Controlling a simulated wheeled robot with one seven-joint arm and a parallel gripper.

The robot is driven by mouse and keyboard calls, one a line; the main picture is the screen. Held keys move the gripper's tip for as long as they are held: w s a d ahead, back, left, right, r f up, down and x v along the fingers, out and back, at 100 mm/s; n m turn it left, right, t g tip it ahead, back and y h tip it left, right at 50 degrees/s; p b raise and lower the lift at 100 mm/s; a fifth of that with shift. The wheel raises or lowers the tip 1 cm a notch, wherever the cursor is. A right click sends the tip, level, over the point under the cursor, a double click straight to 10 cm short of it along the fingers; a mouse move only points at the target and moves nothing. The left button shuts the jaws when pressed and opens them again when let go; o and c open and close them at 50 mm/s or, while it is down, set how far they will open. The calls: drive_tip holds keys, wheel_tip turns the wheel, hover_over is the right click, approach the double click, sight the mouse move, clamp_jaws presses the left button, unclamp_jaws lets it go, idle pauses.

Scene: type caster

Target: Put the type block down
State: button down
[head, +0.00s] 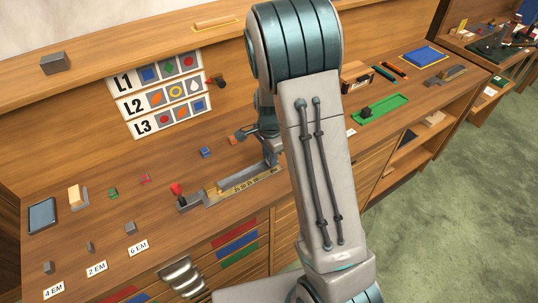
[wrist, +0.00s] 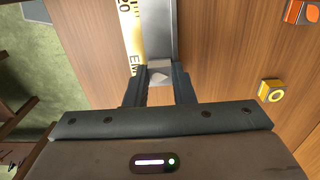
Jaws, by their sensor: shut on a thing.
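My gripper (wrist: 158,80) is shut on a small pale grey type block (wrist: 159,72) in the wrist view. The block sits between the fingertips, at the near end of a grey metal channel (wrist: 160,35) with a yellow scale (wrist: 132,30) along one side. I cannot tell whether the block touches the channel floor. In the head view my gripper (head: 270,150) is near the right end of the same channel (head: 232,190); my arm hides part of it, and the block cannot be made out there.
A red-knobbed part (head: 177,189) stands at the channel's left end. A blue block (head: 205,153) and an orange block (head: 233,141) lie behind it. A yellow-marked block (wrist: 272,90) lies to the right in the wrist view. Grey blocks stand by the EM labels (head: 97,268).

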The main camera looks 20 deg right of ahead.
drive_tip(key=c, duration=1.2)
unclamp_jaws()
drive_tip(key=shift+c, duration=0.2)
drive_tip(key=shift+r, duration=0.1)
wheel_tip(320, 180, up, 12)
drive_tip(key=s+r+n+t, duration=0.2)
drive_tip(key=s+r+n, duration=0.2)
drive_tip(key=s+n, duration=0.3)
drive_tip(key=s+r+n+t, duration=0.1)
drive_tip(key=s+r+n, duration=0.3)
drive_tip(key=s, duration=1)
drive_tip(key=shift+r+n+t, duration=0.15)
drive_tip(key=shift+n+t, duration=0.25)
drive_tip(key=shift+n, duration=1.3)
drive_tip(key=shift+s+a, duration=0.1)
